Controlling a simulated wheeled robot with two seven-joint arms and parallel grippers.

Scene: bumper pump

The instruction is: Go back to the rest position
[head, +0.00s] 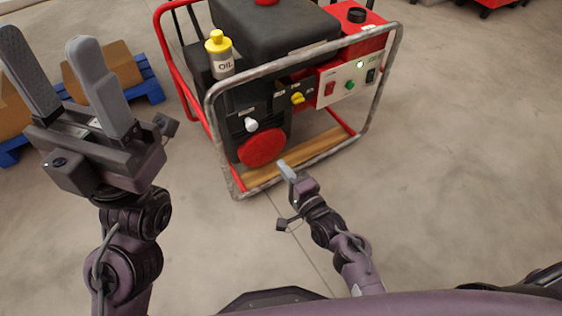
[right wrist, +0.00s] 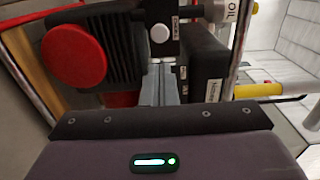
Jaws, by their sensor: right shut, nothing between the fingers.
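My left gripper (head: 48,45) is raised at the left of the head view, its two grey fingers spread wide with nothing between them. My right gripper (head: 285,170) is low in front of the generator (head: 275,45), near its lower frame bar. Its fingers are shut and empty. In the right wrist view the closed fingers (right wrist: 160,85) point at the machine's dark front, below a white knob (right wrist: 160,33) and right of a red disc (right wrist: 75,62). Whether they touch the machine cannot be told.
A yellow-capped oil bottle (head: 220,55) stands on the generator. A grey tube frame (head: 207,110) surrounds the machine. Cardboard boxes (head: 118,66) on a blue pallet (head: 150,82) are behind my left gripper. The concrete floor (head: 460,150) to the right is clear.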

